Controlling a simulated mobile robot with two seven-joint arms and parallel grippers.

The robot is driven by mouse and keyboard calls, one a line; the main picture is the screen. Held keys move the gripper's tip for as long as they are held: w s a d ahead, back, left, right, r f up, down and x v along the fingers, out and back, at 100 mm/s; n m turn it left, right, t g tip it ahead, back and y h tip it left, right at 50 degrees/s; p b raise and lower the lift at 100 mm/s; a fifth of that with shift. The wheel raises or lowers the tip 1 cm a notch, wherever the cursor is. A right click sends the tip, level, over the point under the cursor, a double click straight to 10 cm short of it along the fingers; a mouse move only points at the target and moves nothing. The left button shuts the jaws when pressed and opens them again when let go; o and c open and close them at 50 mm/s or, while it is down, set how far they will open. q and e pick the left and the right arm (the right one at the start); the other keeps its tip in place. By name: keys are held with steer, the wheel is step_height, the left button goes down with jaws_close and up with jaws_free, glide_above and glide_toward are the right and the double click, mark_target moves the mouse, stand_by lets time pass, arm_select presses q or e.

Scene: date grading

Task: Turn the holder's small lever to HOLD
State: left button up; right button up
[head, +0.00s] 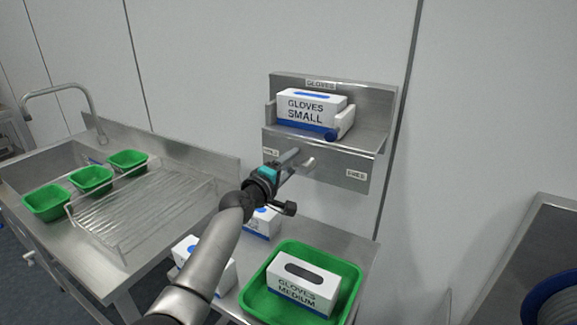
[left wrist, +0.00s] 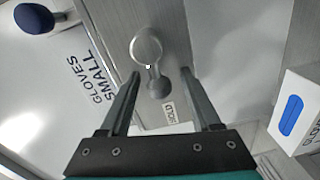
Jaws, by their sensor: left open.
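The steel glove holder (head: 375,140) is on the wall, with a GLOVES SMALL box (head: 312,108) on its shelf. Its small grey lever (head: 308,163) sits on the front face, between a label at the left (head: 270,152) and one at the right (head: 356,174). In the left wrist view the lever's round knob (left wrist: 146,45) points away from the HOLD label (left wrist: 169,112). My left gripper (head: 287,162) is open in front of the lever. Its fingers (left wrist: 161,73) appear on either side of the lever; contact cannot be told. My right gripper is out of view.
Below the holder, a steel table (head: 235,297) bears a green bin (head: 248,300) with a GLOVES MEDIUM box (head: 303,284) and other white boxes. A dark blue knob (head: 330,135) is by the shelf's box. A sink counter with a wire rack (head: 140,210) and green bins stands left.

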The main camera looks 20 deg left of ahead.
arm_select(q)
steer(key=shift+s, duration=0.1)
steer(key=s+a+p, duration=0.2)
steer(key=s+a, duration=0.1)
steer(key=s, duration=1.1)
steer(key=shift+s+r, duration=0.25)
steer(key=shift+s, duration=0.15)
